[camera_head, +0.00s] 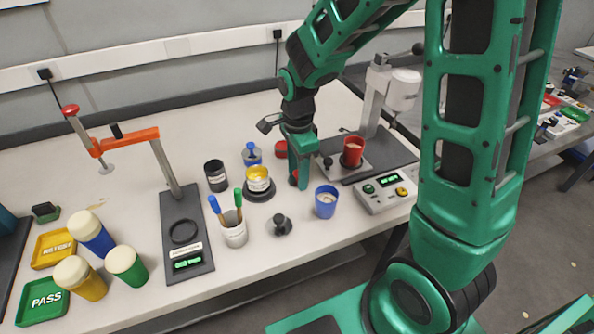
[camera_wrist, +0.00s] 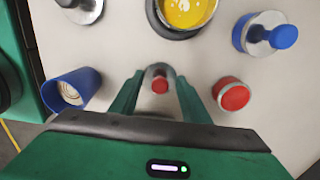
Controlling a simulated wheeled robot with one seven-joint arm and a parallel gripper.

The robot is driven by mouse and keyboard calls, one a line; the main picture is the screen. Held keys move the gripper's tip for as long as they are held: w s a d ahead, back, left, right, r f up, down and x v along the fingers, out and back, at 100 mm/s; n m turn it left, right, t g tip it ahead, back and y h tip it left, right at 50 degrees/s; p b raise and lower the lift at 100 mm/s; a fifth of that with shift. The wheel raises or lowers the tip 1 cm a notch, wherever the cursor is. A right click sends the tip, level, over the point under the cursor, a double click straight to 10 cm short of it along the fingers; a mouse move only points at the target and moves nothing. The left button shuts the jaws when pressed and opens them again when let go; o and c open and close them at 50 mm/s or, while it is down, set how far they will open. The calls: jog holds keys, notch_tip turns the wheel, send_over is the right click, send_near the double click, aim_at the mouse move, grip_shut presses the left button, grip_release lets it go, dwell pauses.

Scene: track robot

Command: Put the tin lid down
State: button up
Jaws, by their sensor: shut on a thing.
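My gripper (camera_head: 299,181) is over the table, just right of the open tin. In the wrist view my gripper's fingers (camera_wrist: 157,77) are shut on a small red knob on a grey metal piece, which I take to be the tin lid (camera_wrist: 160,85). The lid's red knob also shows by the fingertips in the head view (camera_head: 293,178). Whether the lid touches the table cannot be told. The open tin (camera_head: 258,180) holds something yellow and stands on a dark round base; it also shows in the wrist view (camera_wrist: 187,10).
A red-topped tin (camera_wrist: 231,95) and a blue-capped item (camera_head: 252,154) stand behind. A red cup (camera_head: 352,151) is on the stand at right. Bare table lies between them.

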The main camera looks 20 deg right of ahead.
jog(key=o, duration=1)
jog(key=shift+f, duration=0.1)
notch_tip(320, 180, up, 12)
jog(key=shift+r, duration=0.15)
jog(key=s+d+n, duration=0.4)
jog(key=s+d, duration=0.1)
jog(key=s, duration=0.2)
jog(key=s+d+n, duration=0.3)
jog(key=s+d, duration=0.3)
jog(key=s, duration=0.2)
jog(key=s+d+n, duration=0.4)
jog(key=s+d, duration=0.2)
jog(key=s, duration=0.2)
jog(key=shift+s+d+f+n, duration=0.15)
jog(key=shift+d+f+n, duration=0.05)
jog(key=shift+d+n, duration=0.1)
